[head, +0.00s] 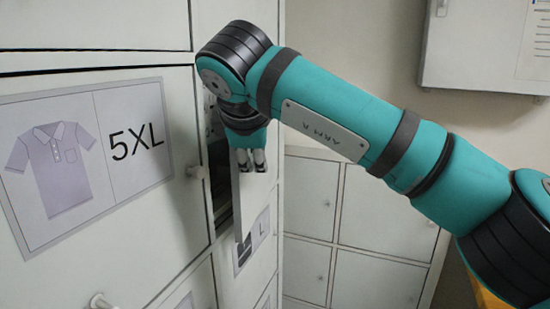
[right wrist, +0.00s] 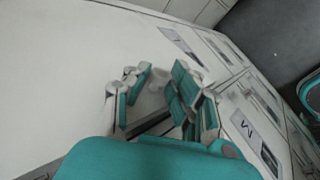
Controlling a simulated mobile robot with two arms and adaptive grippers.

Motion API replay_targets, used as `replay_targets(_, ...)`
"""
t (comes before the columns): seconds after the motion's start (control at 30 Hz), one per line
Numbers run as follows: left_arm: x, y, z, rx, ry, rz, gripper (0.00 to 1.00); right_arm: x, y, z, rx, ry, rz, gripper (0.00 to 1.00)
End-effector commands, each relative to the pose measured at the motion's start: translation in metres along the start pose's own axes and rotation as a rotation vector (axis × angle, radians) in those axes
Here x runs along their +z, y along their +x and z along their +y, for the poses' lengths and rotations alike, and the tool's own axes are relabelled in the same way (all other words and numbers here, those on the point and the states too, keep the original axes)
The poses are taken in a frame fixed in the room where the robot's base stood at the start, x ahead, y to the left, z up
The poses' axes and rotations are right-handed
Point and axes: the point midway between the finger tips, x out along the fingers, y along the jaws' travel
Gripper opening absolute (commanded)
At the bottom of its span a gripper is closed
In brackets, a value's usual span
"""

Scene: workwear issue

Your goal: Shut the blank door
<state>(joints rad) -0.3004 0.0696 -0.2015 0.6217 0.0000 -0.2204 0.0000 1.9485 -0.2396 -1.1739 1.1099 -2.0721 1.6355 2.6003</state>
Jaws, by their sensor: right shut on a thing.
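The blank door (head: 240,205) stands ajar in the head view, seen nearly edge-on as a narrow pale strip. A dark gap (head: 217,165) shows between it and the 5XL door. My right gripper (head: 250,163) points down at the outer side of the blank door. In the right wrist view its fingers (right wrist: 160,97) are closed around a pale part of the door that looks like its knob (right wrist: 157,86); the fingers partly hide it. The door's plain white face (right wrist: 70,65) fills the left of that view. My left gripper is not in view.
The closed 5XL door (head: 100,215), with a shirt picture and small knob (head: 196,172), is left of the gap. A door labelled L (head: 256,238) is below. More lockers (head: 310,195) stand behind, and a wall box (head: 470,50) hangs upper right.

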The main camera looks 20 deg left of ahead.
Motion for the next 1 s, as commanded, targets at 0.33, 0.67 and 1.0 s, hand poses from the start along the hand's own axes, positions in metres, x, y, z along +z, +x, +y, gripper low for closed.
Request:
replay_targets(0.33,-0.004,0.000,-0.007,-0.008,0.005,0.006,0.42,-0.017,0.005,-0.001,-0.012,0.031,-0.037,0.00)
replay_targets(0.67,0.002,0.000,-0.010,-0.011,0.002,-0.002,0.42,-0.017,0.006,-0.001,-0.012,0.031,-0.038,0.00)
replay_targets(1.0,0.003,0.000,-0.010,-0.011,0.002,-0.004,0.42,-0.016,0.005,0.001,-0.006,0.034,-0.037,0.43)
